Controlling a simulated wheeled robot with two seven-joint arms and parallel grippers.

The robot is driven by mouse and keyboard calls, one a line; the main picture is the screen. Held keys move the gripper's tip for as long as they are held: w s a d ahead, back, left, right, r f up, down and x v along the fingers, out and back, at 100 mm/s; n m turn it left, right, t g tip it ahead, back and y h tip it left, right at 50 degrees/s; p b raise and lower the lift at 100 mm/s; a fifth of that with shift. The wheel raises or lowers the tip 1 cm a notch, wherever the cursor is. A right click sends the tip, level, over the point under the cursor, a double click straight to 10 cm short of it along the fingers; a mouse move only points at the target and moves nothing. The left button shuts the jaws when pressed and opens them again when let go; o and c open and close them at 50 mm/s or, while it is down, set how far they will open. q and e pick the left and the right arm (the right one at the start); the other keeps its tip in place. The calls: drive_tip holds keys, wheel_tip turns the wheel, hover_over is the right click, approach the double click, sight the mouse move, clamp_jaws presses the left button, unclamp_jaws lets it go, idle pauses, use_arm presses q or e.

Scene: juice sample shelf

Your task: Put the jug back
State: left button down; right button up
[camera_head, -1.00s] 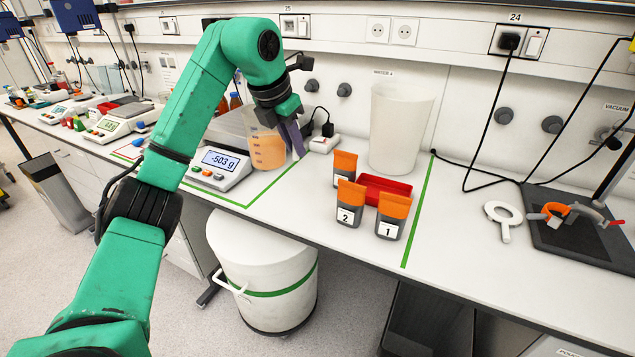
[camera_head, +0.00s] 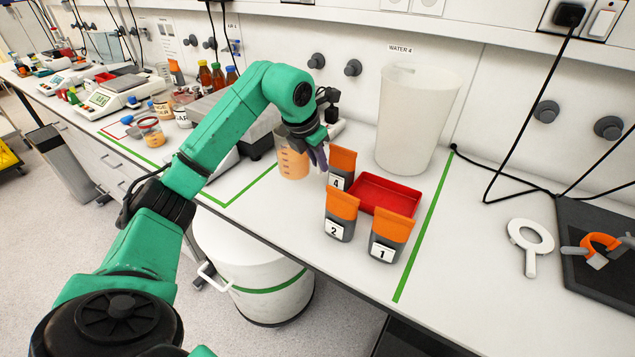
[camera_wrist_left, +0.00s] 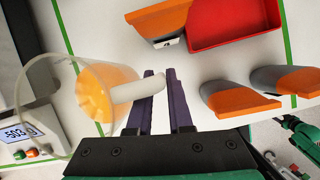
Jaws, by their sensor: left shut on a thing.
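The jug (camera_head: 293,162) is clear and part filled with orange juice. It is upright at the right of the scale, near the bag marked 4. My left gripper (camera_head: 319,157) is shut on its pale handle. In the left wrist view the jug (camera_wrist_left: 96,92) is at the left, with the handle at the dark fingers (camera_wrist_left: 162,90). I cannot tell whether its base touches the bench. The scale (camera_wrist_left: 18,133) reads -503 g and is mostly hidden behind my arm in the head view.
Orange-topped bags (camera_head: 341,212) stand around a red tray (camera_head: 378,192), close right of the jug. A tall white container (camera_head: 416,118) stands behind. Bottles and small jars (camera_head: 151,131) are at the left.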

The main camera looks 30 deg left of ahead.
use_arm(q)
wheel_tip(320, 180, down, 6)
drive_tip(key=shift+p, duration=0.35)
drive_tip(key=shift+f, duration=0.25)
drive_tip(key=shift+w+f, duration=0.1)
drive_tip(key=c, duration=0.8)
unclamp_jaws()
drive_tip(key=shift+c, duration=0.2)
use_arm(e)
drive_tip(key=shift+w+r, duration=0.2)
drive_tip(key=shift+w, duration=0.25)
drive_tip(key=shift+w+r, duration=0.2)
drive_tip(key=shift+w, duration=0.25)
use_arm(q)
drive_tip(key=shift+r, duration=0.3)
drive_tip(key=b+v, duration=0.1)
drive_tip(key=v, duration=1)
drive_tip(key=shift+s+r, duration=0.2)
drive_tip(key=shift+r, duration=0.05)
use_arm(e)
drive_tip(key=shift+f, duration=0.7)
